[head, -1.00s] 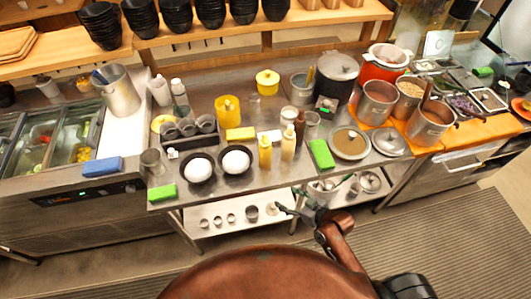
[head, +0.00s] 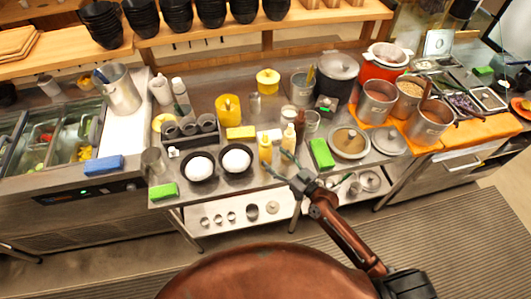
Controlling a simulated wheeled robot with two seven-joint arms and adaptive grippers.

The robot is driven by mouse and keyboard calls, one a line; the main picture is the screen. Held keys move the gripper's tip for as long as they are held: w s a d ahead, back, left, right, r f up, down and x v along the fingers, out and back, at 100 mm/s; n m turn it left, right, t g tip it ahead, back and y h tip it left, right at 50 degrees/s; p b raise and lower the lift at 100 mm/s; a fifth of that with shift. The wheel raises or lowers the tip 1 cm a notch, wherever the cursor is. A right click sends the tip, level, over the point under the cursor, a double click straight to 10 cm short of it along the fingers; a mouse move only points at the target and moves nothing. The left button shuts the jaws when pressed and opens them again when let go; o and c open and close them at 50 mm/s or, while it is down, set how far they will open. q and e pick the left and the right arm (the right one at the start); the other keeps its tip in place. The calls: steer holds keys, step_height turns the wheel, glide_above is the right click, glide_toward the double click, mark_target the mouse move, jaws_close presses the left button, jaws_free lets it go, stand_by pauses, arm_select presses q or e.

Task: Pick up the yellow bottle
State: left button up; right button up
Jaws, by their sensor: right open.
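The yellow bottle (head: 265,149) stands upright near the front edge of the steel table, right of two black bowls with white contents. A paler, cream-yellow bottle (head: 288,137) stands just right of it, and a dark brown bottle (head: 300,128) stands behind that. My right gripper (head: 278,163) is open and empty at the table's front edge, just right of and in front of the yellow bottle. Its fingers point toward the bottles and partly cover the lower part of the cream one. I cannot tell whether they touch it. My left gripper is not in view.
The black bowls (head: 236,159) are close on the left. A yellow block (head: 240,132) lies behind. A lower shelf (head: 210,228) holds several small cups.

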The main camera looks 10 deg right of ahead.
mark_target(271, 152)
steer(key=p+x, duration=0.1)
steer(key=x, duration=0.5)
steer(key=shift+w+f, duration=0.15)
steer(key=shift+f, duration=0.05)
steer(key=shift+d, duration=0.1)
steer(key=shift+r, duration=0.1)
steer(key=c, duration=0.9)
steer(key=shift+r, duration=0.65)
steer(key=s+a+r+p, duration=0.2)
steer(key=s+a+r, duration=0.1)
steer(key=s+r, duration=0.8)
steer(key=s, duration=0.2)
steer(key=shift+s+r+p, duration=0.3)
steer(key=shift+s+r, duration=0.05)
steer(key=shift+a, duration=0.1)
